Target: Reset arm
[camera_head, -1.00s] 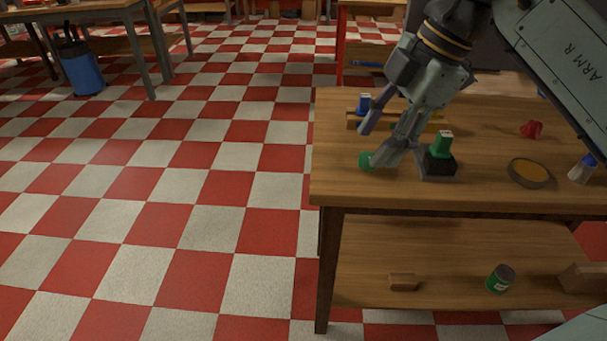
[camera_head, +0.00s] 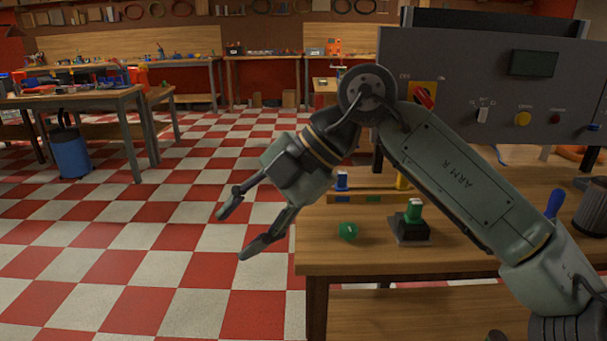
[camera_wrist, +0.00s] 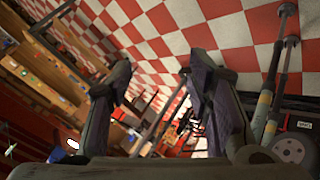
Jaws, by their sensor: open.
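My gripper (camera_head: 238,228) is open and empty in the head view. It hangs over the checkered floor, left of the wooden table (camera_head: 400,262), with its fingers pointing down and left. My arm (camera_head: 455,172) bends down to it from the right. In the wrist view my gripper (camera_wrist: 155,95) shows two spread fingers with nothing between them; the floor lies beyond.
On the table are a green knob (camera_head: 348,231), a dark block with a green top (camera_head: 412,226) and a blue-topped piece (camera_head: 341,181). A grey control panel (camera_head: 490,95) stands behind my arm. A blue bin (camera_head: 70,153) stands at left. The floor between is clear.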

